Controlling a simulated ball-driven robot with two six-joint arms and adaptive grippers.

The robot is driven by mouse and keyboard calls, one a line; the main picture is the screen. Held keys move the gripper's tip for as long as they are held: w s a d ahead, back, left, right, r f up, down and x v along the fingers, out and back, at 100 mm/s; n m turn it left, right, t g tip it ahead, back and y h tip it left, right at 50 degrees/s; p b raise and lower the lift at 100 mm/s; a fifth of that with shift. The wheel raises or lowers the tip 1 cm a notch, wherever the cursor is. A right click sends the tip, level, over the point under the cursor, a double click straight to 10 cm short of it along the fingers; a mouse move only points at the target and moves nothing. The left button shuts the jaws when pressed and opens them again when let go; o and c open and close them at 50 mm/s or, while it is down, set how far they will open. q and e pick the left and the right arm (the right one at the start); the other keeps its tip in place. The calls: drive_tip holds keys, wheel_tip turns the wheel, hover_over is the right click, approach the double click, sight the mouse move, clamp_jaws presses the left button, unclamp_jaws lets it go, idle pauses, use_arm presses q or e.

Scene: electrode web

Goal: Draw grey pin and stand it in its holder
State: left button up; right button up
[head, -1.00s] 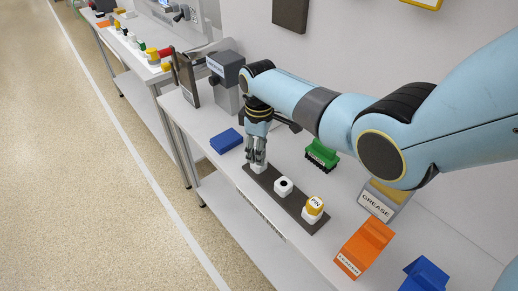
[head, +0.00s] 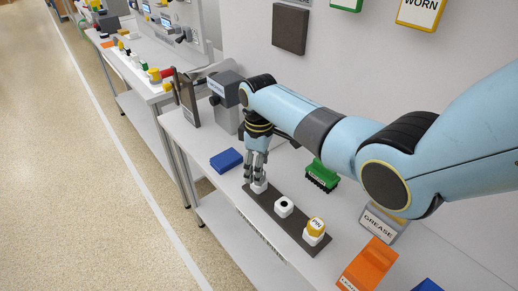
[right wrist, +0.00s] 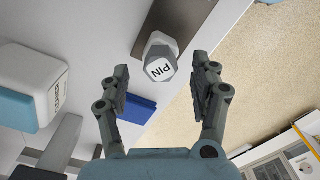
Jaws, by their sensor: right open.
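The grey pin (right wrist: 160,69), with a six-sided head marked PIN, shows in the right wrist view between the spread fingers of my right gripper (right wrist: 168,70). There is a gap on both sides, so the gripper is open and holds nothing. In the head view my right gripper (head: 259,176) points down over a white block (head: 260,187) at the far end of a dark strip (head: 270,207); its fingers hide the pin there. A white block with a black hole (head: 284,206) stands mid-strip. A yellow pin (head: 316,226) sits in the near block. My left gripper is out of view.
A blue block (head: 226,160) lies left of the strip. A green brush-like piece (head: 322,175), a GREASE box (head: 383,222) and an orange block (head: 368,264) stand to the right. A grey machine (head: 225,98) stands behind. Bare bench lies between the strip and the green piece.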

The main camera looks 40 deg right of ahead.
wheel_tip(320, 180, up, 10)
idle(0.3)
drive_tip(key=shift+f, duration=0.15)
idle(0.6)
